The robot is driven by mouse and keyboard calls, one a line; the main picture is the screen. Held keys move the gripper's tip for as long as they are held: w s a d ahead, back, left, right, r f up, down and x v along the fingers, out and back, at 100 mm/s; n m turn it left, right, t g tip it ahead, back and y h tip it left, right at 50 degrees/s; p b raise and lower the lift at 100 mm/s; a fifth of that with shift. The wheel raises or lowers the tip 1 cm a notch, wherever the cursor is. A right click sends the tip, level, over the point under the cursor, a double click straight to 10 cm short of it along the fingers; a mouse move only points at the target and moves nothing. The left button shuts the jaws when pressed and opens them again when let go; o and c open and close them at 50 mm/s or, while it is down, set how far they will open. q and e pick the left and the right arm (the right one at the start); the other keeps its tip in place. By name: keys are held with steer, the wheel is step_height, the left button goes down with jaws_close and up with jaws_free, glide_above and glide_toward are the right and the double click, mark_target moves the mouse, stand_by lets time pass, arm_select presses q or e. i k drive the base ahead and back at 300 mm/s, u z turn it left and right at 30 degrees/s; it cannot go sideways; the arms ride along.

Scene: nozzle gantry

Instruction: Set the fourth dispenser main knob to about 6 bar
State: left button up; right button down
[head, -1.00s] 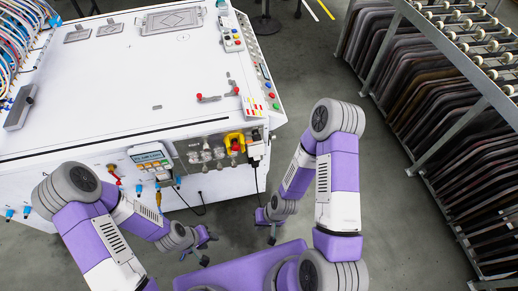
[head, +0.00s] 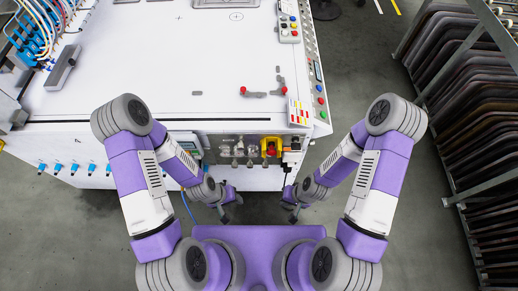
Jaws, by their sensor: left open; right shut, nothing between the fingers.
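A row of several blue knob-like parts (head: 75,169) runs along the front face of the white machine at the left. I cannot tell which is the fourth dispenser main knob, and no pressure reading is legible. My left arm hides part of the front face. My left gripper (head: 229,208) is open and empty, low in front of the machine. My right gripper (head: 292,212) is shut and empty, a little to the right of it. Both are apart from the machine.
The white machine top (head: 170,70) fills the upper left. Its front has a panel of metal fittings (head: 237,152) and a yellow-and-red switch (head: 271,148). A blue cable (head: 186,207) hangs near my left arm. A rack of dark panels (head: 470,120) stands right. Grey floor between is clear.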

mark_target(241, 146)
steer(key=z, duration=1.1)
steer(key=k, duration=0.45)
steer(key=u, duration=0.55)
